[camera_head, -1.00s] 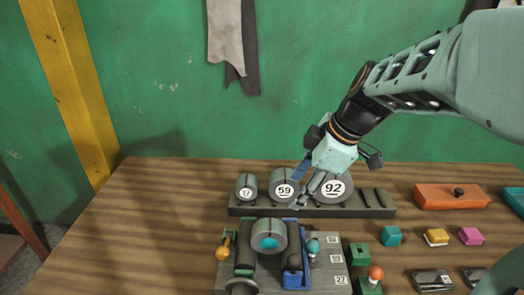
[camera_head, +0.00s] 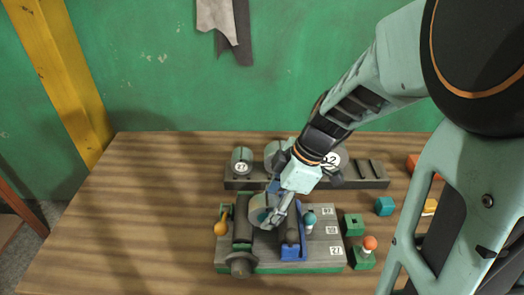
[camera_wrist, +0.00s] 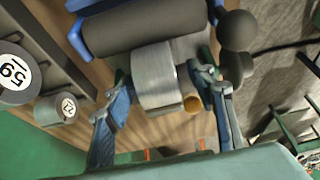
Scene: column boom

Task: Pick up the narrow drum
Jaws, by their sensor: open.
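In the wrist view my fingers (camera_wrist: 162,92) stand one on each side of the drum, with gaps visible.
The fixture has dark rollers (camera_head: 243,222), a blue bracket (camera_head: 291,250) and an orange knob (camera_head: 221,229). The grey rack (camera_head: 360,183) is close behind. The table's left side is clear.

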